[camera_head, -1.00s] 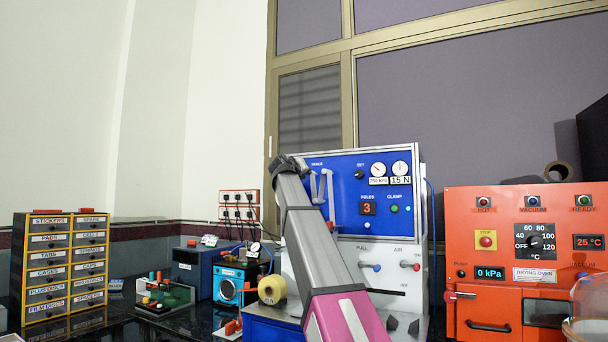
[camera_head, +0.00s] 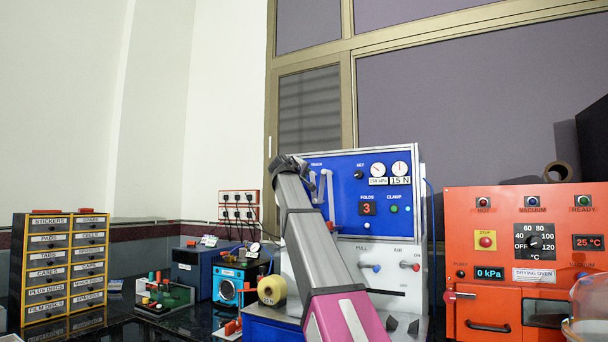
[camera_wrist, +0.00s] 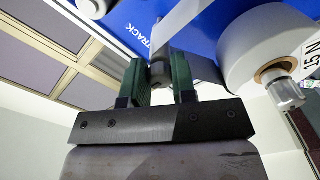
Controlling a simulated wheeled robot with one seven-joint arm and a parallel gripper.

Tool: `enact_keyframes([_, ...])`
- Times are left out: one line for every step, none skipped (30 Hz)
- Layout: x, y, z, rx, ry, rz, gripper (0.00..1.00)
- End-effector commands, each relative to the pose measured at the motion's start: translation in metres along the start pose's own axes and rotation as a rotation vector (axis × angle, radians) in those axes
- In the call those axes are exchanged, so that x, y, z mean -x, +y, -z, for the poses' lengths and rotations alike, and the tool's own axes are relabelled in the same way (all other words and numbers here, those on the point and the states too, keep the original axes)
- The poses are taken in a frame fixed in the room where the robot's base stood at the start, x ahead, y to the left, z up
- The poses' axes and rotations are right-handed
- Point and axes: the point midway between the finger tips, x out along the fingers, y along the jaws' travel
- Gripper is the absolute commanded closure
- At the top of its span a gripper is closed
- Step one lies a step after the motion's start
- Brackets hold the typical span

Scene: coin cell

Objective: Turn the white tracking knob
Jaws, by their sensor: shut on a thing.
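The white tracking knob (camera_wrist: 160,70) is between my gripper's two green fingers (camera_wrist: 158,86) in the wrist view. The fingers are shut on its sides; only a short part of the knob shows. The word TRACK is printed on the blue panel beside it. In the head view, my gripper (camera_head: 300,162) is at the upper left of the blue panel (camera_head: 345,205) of the machine, below the TRACK label. My arm hides the knob there.
A white roll (camera_wrist: 262,50) with a metal shaft end stands close to the right of my gripper in the wrist view. Gauges and a SET knob (camera_head: 359,174) are on the panel's right. An orange drying oven (camera_head: 470,220) stands further right. Several small devices and drawers stand left.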

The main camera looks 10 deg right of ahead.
Motion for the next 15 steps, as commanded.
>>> enact_keyframes([0.0003, -0.0004, 0.0000, 0.000, 0.000, 0.001, 0.99])
enact_keyframes([0.0003, -0.0004, 0.0000, 0.000, 0.000, 0.001, 0.99])
enact_keyframes([0.0003, -0.0004, 0.0000, 0.000, 0.000, 0.001, 0.99])
enact_keyframes([0.0003, -0.0004, 0.0000, 0.000, 0.000, 0.001, 0.99])
enact_keyframes([0.0003, -0.0004, 0.0000, 0.000, 0.000, 0.001, 0.99])
enact_keyframes([0.0003, -0.0004, 0.0000, 0.000, 0.000, 0.001, 0.99])
enact_keyframes([0.0003, -0.0005, 0.0000, 0.000, 0.000, 0.001, 0.99])
enact_keyframes([0.0003, -0.0005, 0.0000, -0.001, 0.000, 0.001, 0.99])
enact_keyframes([0.0003, -0.0005, 0.0000, -0.001, 0.000, 0.001, 0.72])
enact_keyframes([0.0003, -0.0005, -0.0001, -0.001, 0.000, 0.001, 0.62])
enact_keyframes([0.0003, -0.0004, -0.0001, -0.001, 0.000, 0.001, 0.52])
enact_keyframes([0.0003, -0.0004, 0.0000, -0.001, 0.000, 0.001, 0.49])
enact_keyframes([0.0003, -0.0004, 0.0000, -0.001, 0.000, 0.001, 0.49])
enact_keyframes([0.0002, -0.0004, -0.0001, -0.001, 0.000, 0.001, 0.49])
enact_keyframes([0.0002, -0.0003, -0.0001, -0.001, 0.000, 0.001, 0.49])
